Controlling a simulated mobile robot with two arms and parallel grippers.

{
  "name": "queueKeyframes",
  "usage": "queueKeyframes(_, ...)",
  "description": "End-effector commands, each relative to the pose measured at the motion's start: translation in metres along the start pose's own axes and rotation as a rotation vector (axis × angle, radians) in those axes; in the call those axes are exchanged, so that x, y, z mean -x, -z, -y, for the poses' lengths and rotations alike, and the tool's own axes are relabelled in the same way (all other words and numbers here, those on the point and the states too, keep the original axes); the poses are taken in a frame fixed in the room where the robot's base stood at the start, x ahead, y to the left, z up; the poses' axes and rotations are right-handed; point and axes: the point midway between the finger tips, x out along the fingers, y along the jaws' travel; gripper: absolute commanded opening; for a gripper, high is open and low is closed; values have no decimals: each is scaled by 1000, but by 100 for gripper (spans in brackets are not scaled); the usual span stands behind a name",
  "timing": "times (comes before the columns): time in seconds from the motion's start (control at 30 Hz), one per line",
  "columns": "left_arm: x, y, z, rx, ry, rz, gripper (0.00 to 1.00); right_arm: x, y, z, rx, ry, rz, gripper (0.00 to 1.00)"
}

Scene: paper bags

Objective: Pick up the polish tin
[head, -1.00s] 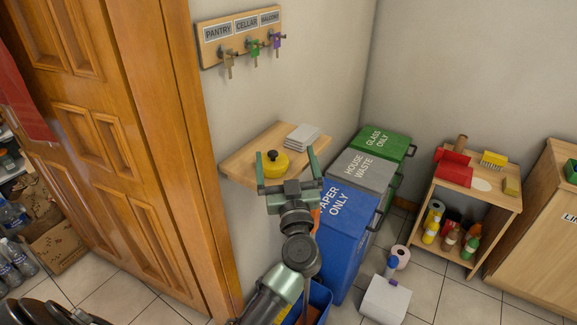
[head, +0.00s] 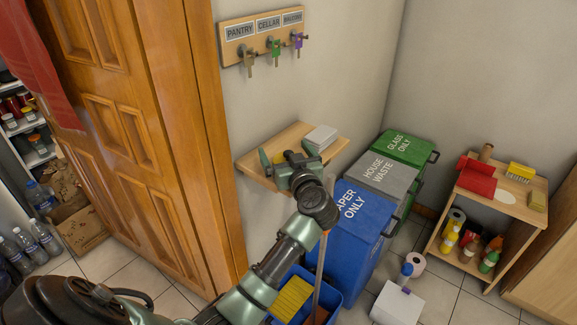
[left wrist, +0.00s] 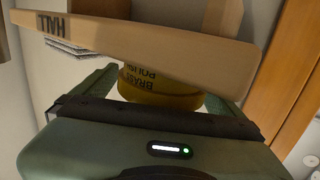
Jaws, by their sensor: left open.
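The polish tin is yellow with dark lettering and shows in the left wrist view (left wrist: 160,88), upside down, between the two fingers. The tin is on the small wooden wall shelf (head: 252,165), whose front edge reads HALL in the left wrist view (left wrist: 150,40). My left gripper (head: 289,155) is open at the shelf, with one finger on each side of the tin. I cannot tell whether a finger touches it. My right gripper is not in view.
A pale stack (head: 320,138) lies on the shelf, right of my gripper. Keys hang on a rack (head: 264,35) above. Blue (head: 352,222), grey (head: 384,177) and green (head: 404,148) bins stand to the right. The wooden door (head: 125,120) is to the left.

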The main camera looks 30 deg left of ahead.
Motion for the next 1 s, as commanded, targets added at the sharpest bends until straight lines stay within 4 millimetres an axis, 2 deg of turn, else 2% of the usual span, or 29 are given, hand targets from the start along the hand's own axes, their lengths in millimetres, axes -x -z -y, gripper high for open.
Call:
queueKeyframes(0.23,-2,0,0,1,-1,0,99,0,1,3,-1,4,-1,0)
queueKeyframes(0.47,-2,0,0,1,-1,0,35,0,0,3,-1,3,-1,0)
queueKeyframes(0.5,-1,0,0,1,-1,0,33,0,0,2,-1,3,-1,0)
queueKeyframes(0.83,-1,2,0,1,-1,-1,33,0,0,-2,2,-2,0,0)
queueKeyframes(1.0,-1,16,-1,4,-1,-3,33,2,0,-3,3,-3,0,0)
